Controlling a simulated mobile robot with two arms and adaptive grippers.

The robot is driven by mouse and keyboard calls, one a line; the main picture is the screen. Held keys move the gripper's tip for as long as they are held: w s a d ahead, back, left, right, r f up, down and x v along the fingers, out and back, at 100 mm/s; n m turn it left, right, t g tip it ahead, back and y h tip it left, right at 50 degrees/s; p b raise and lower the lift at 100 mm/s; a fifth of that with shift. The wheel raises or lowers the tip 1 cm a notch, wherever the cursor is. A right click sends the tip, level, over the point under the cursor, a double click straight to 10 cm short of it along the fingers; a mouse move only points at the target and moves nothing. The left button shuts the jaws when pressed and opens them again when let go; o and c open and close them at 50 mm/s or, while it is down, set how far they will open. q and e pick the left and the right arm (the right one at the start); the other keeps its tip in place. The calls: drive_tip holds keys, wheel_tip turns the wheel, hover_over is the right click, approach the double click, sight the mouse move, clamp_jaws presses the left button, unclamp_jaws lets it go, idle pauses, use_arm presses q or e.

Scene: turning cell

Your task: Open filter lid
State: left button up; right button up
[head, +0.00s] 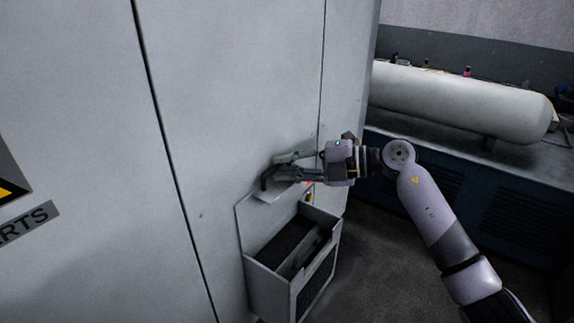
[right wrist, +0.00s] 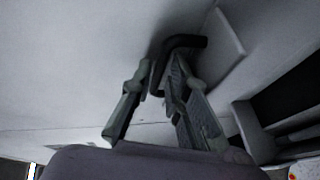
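The filter box (head: 291,283) is fixed low on the front of the grey cabinet. Its top is uncovered and its dark inside shows. The light lid panel (head: 252,215) stands raised at the back of the box, near the cabinet face. A black bent handle (right wrist: 183,42) is at the upper part of the lid. My right gripper (head: 275,168) has its two fingers around this handle; in the right wrist view the handle's leg lies between the fingertips. Whether they press on it cannot be told. My left gripper is not in view.
The tall grey cabinet (head: 75,120) fills the left, with panel seams and a warning sign (head: 12,190). A white tank (head: 455,100) lies on a dark blue base (head: 440,175) at the right. Dark floor (head: 385,290) is clear between box and base.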

clamp_jaws()
idle(0.4)
drive_tip(key=s+d+y+b, duration=0.1)
drive_tip(key=b, duration=0.1)
drive_tip(key=s+d+f+y+b, duration=0.1)
drive_tip(key=d+b, duration=0.1)
drive_tip(key=b, duration=0.1)
drive_tip(key=shift+n, duration=0.4)
